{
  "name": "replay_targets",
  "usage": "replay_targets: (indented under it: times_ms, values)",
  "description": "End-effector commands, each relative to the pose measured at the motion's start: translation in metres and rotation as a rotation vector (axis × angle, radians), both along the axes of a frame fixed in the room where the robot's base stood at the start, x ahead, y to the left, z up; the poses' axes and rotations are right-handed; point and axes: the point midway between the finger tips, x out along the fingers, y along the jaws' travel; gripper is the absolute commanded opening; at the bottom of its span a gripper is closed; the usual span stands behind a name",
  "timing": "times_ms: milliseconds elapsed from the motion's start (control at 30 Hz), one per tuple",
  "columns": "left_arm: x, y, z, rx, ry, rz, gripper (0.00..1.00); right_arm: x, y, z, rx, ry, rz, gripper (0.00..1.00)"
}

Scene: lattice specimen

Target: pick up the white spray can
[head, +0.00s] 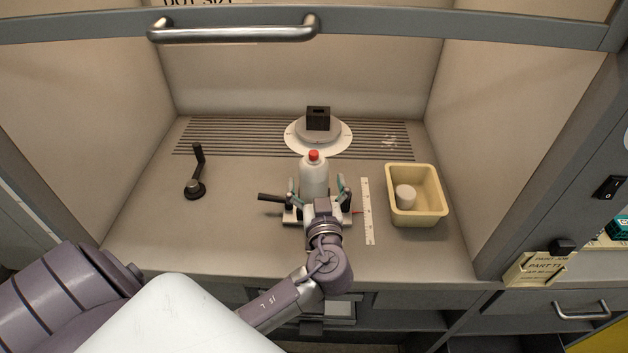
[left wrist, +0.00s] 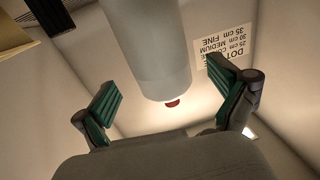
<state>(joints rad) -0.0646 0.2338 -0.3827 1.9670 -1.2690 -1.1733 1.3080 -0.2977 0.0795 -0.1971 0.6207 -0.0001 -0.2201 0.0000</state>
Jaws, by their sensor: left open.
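The white spray can (head: 314,174) with a red top stands upright near the middle of the cabinet floor. My left gripper (head: 318,188) is in front of it, with its green-padded fingers open, one to each side. The gripper hides the can's lower part. In the left wrist view the can (left wrist: 150,50) hangs upside down in the picture, between the sides of my open gripper (left wrist: 168,95). Gaps show between can and both fingers, so it is not gripped. Whether the can is fully between the fingertips is hard to tell. My right gripper is not in view.
A light fixture with black knobs (head: 291,216) lies around the gripper. A white ruler (head: 367,212) and a cream tray (head: 432,215) holding a white cylinder (head: 406,197) are to the right. A black crank (head: 196,185) is left. A round stand with a black block (head: 318,118) is behind.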

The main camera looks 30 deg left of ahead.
Motion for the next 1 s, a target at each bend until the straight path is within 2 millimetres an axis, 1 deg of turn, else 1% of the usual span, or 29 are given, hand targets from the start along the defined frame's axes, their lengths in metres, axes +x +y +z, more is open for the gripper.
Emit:
replay_targets:
  times_ms: [33, 67, 133, 233, 467, 500, 567, 700, 767, 900, 1000]
  values:
    - [0.006, 0.007, 0.009, 0.006, 0.000, 0.001, 0.97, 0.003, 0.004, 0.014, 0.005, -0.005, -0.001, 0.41]
    - [0.009, 0.011, 0.010, 0.007, -0.001, 0.001, 0.97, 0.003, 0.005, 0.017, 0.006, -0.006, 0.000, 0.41]
    - [0.017, 0.016, 0.006, 0.004, 0.000, 0.001, 0.97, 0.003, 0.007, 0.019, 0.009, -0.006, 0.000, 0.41]
    - [0.023, 0.021, 0.004, 0.004, 0.002, 0.000, 0.97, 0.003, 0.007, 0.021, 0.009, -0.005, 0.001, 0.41]
    - [0.025, 0.022, 0.002, 0.001, 0.001, 0.000, 0.97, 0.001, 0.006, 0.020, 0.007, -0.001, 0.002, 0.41]
    - [0.024, 0.022, 0.002, 0.001, 0.001, -0.001, 0.95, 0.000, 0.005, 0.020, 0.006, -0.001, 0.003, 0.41]
    - [0.024, 0.022, 0.002, 0.001, 0.001, 0.000, 0.85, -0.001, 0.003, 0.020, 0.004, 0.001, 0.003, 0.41]
    - [0.024, 0.022, 0.002, 0.001, 0.001, 0.000, 0.62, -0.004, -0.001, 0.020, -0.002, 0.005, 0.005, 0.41]
    - [0.024, 0.022, 0.002, 0.000, 0.001, 0.000, 0.52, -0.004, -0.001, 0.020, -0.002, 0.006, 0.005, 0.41]
    - [0.024, 0.022, 0.002, 0.000, 0.001, 0.000, 0.29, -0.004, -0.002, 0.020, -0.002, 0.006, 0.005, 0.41]
    - [0.024, 0.022, 0.002, 0.001, 0.001, 0.000, 0.28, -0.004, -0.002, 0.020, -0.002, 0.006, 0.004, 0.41]
